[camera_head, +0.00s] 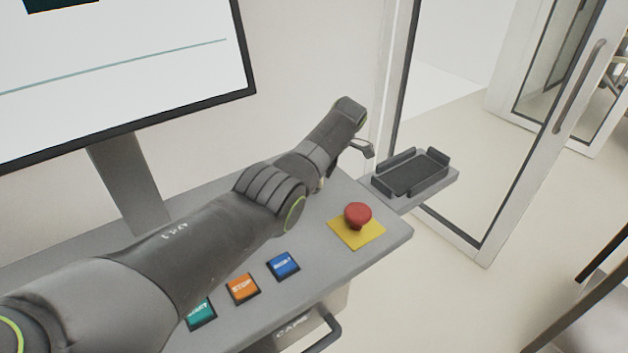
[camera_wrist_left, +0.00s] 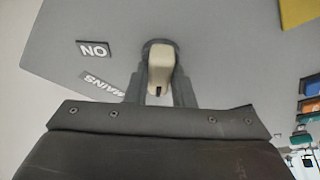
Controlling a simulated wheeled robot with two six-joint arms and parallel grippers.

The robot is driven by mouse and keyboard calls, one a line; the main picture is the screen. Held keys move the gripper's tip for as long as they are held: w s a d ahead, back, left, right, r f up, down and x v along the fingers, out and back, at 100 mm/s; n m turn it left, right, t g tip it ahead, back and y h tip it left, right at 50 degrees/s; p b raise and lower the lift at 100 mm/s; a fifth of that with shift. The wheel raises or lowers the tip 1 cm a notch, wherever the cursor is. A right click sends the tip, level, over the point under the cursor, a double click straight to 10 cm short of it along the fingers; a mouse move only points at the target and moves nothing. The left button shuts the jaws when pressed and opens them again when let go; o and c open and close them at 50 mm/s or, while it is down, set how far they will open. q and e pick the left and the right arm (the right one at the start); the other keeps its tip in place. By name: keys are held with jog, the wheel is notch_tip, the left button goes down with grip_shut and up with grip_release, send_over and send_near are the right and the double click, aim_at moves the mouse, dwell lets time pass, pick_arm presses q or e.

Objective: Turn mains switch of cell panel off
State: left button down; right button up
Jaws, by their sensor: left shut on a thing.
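The mains switch (camera_wrist_left: 160,66) is a beige knob on the grey cell panel (camera_wrist_left: 215,45), at the top centre of the left wrist view. A dark mark shows on its near end. My left gripper (camera_wrist_left: 160,82) is shut on the knob, with a dark finger along each side. An ON label (camera_wrist_left: 94,50) and a tilted MAINS label (camera_wrist_left: 102,84) lie left of the knob, both upside down in this view. In the head view my left arm reaches over the panel (camera_head: 385,243) and largely hides the switch. My right gripper is not in view.
A red emergency button (camera_head: 357,214) on a yellow plate (camera_head: 349,236) sits near the panel's right corner. Blue (camera_head: 283,265), orange (camera_head: 242,288) and green (camera_head: 200,313) buttons line the front. A monitor (camera_head: 120,70) stands behind; a dark tray (camera_head: 412,175) is at right.

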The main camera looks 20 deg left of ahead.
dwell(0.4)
pick_arm(q)
jog(key=c, duration=1.2)
grip_release()
jog(key=shift+c, duration=0.2)
jog(key=shift+r, duration=0.1)
